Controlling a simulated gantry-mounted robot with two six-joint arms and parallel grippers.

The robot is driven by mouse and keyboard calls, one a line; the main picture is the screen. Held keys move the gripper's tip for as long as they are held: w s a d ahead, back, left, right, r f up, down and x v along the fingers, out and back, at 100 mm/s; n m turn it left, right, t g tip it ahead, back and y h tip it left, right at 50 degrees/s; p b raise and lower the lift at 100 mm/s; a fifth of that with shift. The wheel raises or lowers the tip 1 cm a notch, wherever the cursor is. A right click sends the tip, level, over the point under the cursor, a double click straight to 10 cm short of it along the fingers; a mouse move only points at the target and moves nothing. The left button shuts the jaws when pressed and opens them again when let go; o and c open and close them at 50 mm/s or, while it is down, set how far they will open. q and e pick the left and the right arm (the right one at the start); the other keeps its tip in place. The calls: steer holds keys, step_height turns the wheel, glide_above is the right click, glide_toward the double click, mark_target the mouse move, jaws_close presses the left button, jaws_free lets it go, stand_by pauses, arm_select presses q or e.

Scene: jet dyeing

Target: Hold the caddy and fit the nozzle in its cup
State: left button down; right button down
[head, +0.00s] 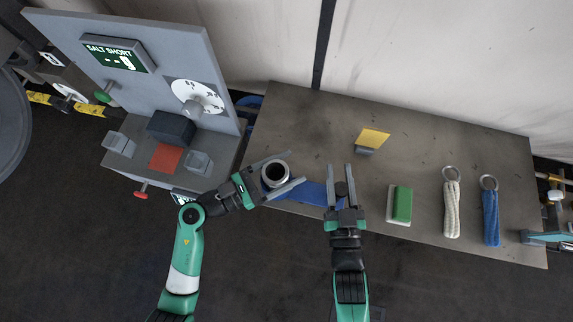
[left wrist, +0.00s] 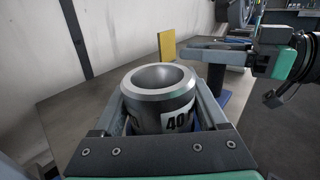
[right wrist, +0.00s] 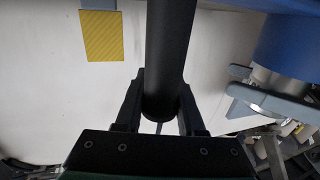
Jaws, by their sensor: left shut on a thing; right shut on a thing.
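The nozzle (head: 275,175) is a thick silver-grey ring with a dark bore. In the left wrist view the nozzle (left wrist: 160,95), labelled 40, stands upright between the fingers of my left gripper (head: 284,173), which is shut on it. The caddy (head: 308,192) is blue, with a flat base along the table's front edge and a dark upright post. My right gripper (head: 341,174) is shut on that post (right wrist: 170,50). In the right wrist view the caddy's blue cup (right wrist: 295,45) adjoins the nozzle; whether it is fully seated is hidden.
On the table (head: 410,150) are a yellow sign on a grey foot (head: 374,138), a green-and-white pad (head: 401,204), a white rope bundle (head: 451,205) and a blue one (head: 490,212). A grey control panel (head: 160,60) stands at left. The table's middle is mostly clear.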

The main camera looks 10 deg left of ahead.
arm_select(q)
steer(key=shift+f, duration=0.95)
jaws_free()
steer(key=shift+f, duration=0.15)
step_height(320, 180, up, 12)
steer(key=shift+f, duration=0.25)
steer(key=s+a+f+n+t+y, duration=0.1)
steer(key=a+y, duration=0.4)
steer(key=a, duration=0.6)
steer(key=s+a+f+n+t+y, duration=0.1)
steer(key=a+f+n+t+y, duration=0.2)
steer(key=a+n, duration=0.3)
steer(key=s+a+f+n+t+y, duration=0.1)
steer(key=a+y, duration=0.5)
steer(key=a, duration=1)
step_height(320, 180, down, 4)
steer(key=shift+a+r+n+t+y, duration=0.25)
steer(key=shift+n+t, duration=0.35)
steer(key=shift+n, duration=0.6)
steer(key=shift+d+f, duration=0.1)
steer(key=shift+d, duration=0.05)
